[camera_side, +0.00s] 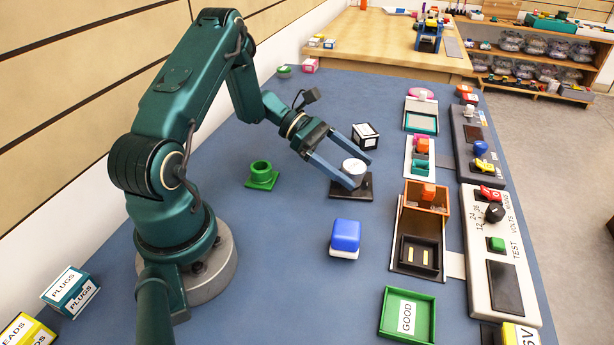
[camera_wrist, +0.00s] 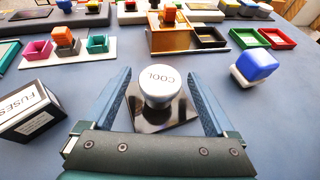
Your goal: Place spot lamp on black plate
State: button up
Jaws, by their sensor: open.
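The spot lamp is a white, rounded piece with "COOL" on its top (camera_side: 353,167); it also shows in the wrist view (camera_wrist: 160,82). It appears upright on the square black plate (camera_side: 364,191), whose glossy surface also shows in the wrist view (camera_wrist: 184,113). My gripper (camera_side: 361,172) is open, with one finger on either side of the lamp. In the wrist view, gaps show between the lamp and both fingers. The fingers partly cover the lamp and plate in the side view.
A white-and-black "FUSES" box (camera_wrist: 28,108) stands close beside my gripper. A blue-and-white block (camera_side: 345,236) and a green ring holder (camera_side: 262,180) stand apart on the blue table. Trays, including a green "GOOD" tray (camera_side: 388,322), and a switch panel (camera_side: 503,258) line the right.

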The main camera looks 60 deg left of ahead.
jog(key=v, duration=0.8)
jog(key=shift+a, duration=0.1)
jog(key=s+d+r+m+y, duration=0.5)
jog(key=s+d+m, duration=0.1)
jog(key=m, duration=0.6)
jog(key=s+d+r+m+g+y, duration=0.1)
jog(key=s+d+r+m+y, duration=0.4)
jog(key=d+m, duration=0.4)
jog(key=s+m+y, duration=0.1)
jog(key=s+m, duration=0.1)
jog(key=m, duration=0.1)
jog(key=shift+r+g, duration=0.3)
jog(key=shift+r, duration=0.05)
